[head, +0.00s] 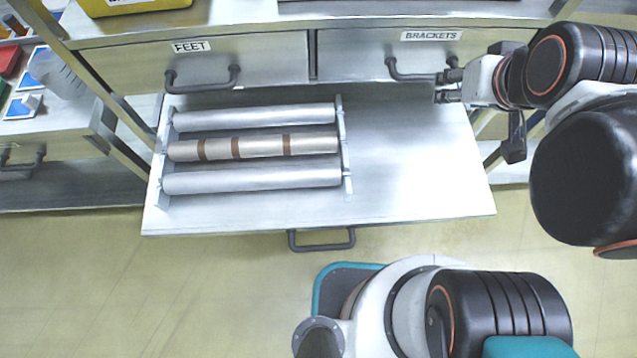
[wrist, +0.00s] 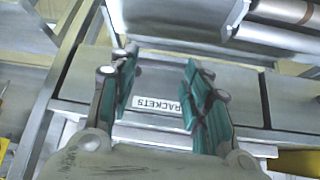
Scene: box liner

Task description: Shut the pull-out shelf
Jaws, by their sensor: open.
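The pull-out shelf (head: 420,155) stands pulled out below the two drawers, its dark handle (head: 322,241) on its front edge. A rack with several rollers (head: 253,148) lies on its left half. My gripper (head: 443,86) is open at the right end of the BRACKETS drawer handle (head: 410,75), above the shelf's back right part and well away from the shelf handle. I cannot tell whether it touches the drawer handle. In the wrist view my gripper (wrist: 160,95) shows two teal-padded fingers apart, with the BRACKETS label (wrist: 158,104) seen between them.
The FEET drawer (head: 195,65) and BRACKETS drawer (head: 430,50) look shut. A side unit with small coloured items (head: 35,85) stands at the left. A yellow object (head: 135,5) is on the top. The floor (head: 150,290) in front of the shelf is clear at the left.

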